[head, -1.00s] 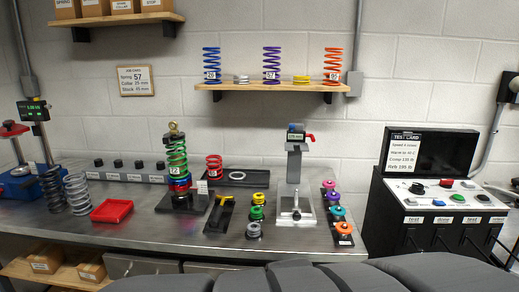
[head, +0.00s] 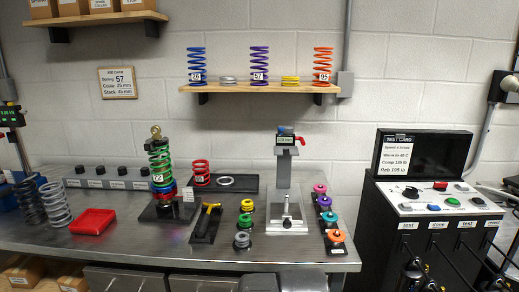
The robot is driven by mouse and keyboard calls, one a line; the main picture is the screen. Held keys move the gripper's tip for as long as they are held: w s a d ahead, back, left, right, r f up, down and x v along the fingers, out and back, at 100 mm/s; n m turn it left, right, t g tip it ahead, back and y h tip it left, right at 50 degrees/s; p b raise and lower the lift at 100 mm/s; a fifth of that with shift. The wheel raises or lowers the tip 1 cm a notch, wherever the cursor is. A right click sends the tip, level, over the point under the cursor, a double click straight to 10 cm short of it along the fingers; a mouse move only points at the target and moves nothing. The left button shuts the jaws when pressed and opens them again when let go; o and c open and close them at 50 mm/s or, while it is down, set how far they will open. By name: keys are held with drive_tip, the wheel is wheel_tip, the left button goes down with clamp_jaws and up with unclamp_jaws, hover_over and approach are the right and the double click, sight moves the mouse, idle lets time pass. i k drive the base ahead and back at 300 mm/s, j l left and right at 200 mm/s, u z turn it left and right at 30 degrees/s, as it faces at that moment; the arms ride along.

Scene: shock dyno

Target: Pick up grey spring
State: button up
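A light grey coil spring (head: 55,204) stands upright on the metal bench at the left in the head view. A darker grey coil spring (head: 29,201) stands close beside it on its left. A short, flat grey spring (head: 228,80) lies on the wall shelf (head: 265,88), between the tall blue spring (head: 197,66) and the purple spring (head: 260,66). I cannot tell from the frames which of these the task means. My gripper does not show clearly in the head view, so its distance from the springs cannot be seen.
A red tray (head: 92,221) sits right of the light grey spring. The black control console (head: 430,205) stands at right.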

sight(54, 218)
drive_tip(key=k+u, duration=0.1)
drive_tip(key=k, duration=0.15)
drive_tip(key=i+j, duration=0.3)
drive_tip(key=j, duration=0.15)
drive_tip(key=k+j, duration=0.3)
drive_tip(key=j, duration=0.2)
drive_tip(key=k+l, duration=0.2)
drive_tip(key=k, duration=0.25)
drive_tip(key=z, duration=0.05)
